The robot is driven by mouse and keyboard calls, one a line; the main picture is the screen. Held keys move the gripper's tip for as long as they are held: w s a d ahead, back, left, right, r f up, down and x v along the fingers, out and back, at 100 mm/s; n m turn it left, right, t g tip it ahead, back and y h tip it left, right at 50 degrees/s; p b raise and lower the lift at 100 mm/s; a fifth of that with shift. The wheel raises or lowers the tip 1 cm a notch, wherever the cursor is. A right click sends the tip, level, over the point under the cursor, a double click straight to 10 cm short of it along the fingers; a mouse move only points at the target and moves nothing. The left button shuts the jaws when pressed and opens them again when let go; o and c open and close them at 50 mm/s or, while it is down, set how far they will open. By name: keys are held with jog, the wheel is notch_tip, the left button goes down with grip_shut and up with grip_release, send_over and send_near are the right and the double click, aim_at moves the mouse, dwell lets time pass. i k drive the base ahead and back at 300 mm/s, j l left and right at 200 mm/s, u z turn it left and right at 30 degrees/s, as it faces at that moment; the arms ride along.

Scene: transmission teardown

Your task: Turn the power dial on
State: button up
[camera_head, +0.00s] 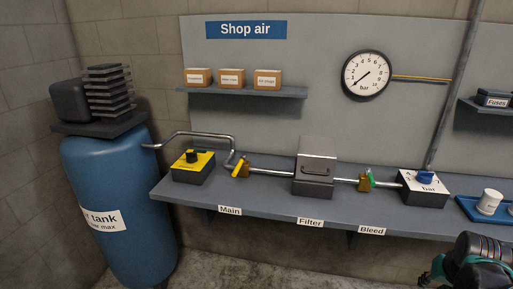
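The power dial is a black knob (192,156) on a yellow-topped dark box (190,170) at the left end of the grey shelf. Small lettering on the yellow top is too small to read, and so is the knob's pointer. Part of my arm shows at the bottom right corner, dark with teal parts, far to the right of the dial. My gripper's fingers cannot be made out there. Nothing touches the dial.
A blue tank (118,200) with a compressor (98,95) stands left of the shelf (270,205). A bent pipe (190,134) passes behind the dial box. A yellow-handled valve (241,168), grey filter box (314,170), green-handled valve (368,180) and blue-knobbed regulator (424,188) stand to the right.

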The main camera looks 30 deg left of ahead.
aim_at(191, 157)
jog(key=u, duration=1.9)
